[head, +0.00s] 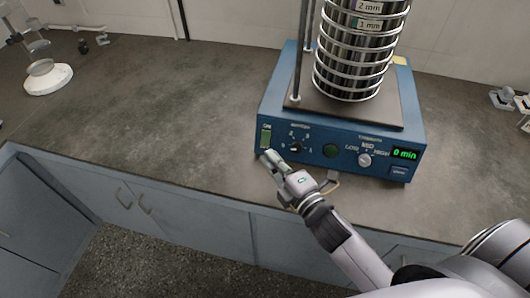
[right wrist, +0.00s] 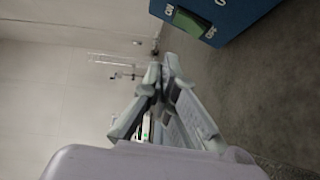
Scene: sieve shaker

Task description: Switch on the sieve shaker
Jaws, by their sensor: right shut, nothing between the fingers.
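The sieve shaker (head: 340,166) is a blue box with a stack of metal sieves (head: 355,60) on its top plate. Its green rocker switch (head: 265,138) is at the left end of the front panel. The switch also shows in the right wrist view (right wrist: 190,22), at the top. A green display (head: 404,154) reads "0 min". My right gripper (head: 268,157) is shut and empty, its tips just below and in front of the switch. In the right wrist view its fingers (right wrist: 166,68) are together, apart from the switch. My left gripper is not in view.
The panel also has dials, including a middle knob (head: 297,147) and a right knob (head: 364,160). The grey bench top (head: 150,100) is clear left of the shaker. A white stand (head: 47,77) is at far left, and small items lie at far right.

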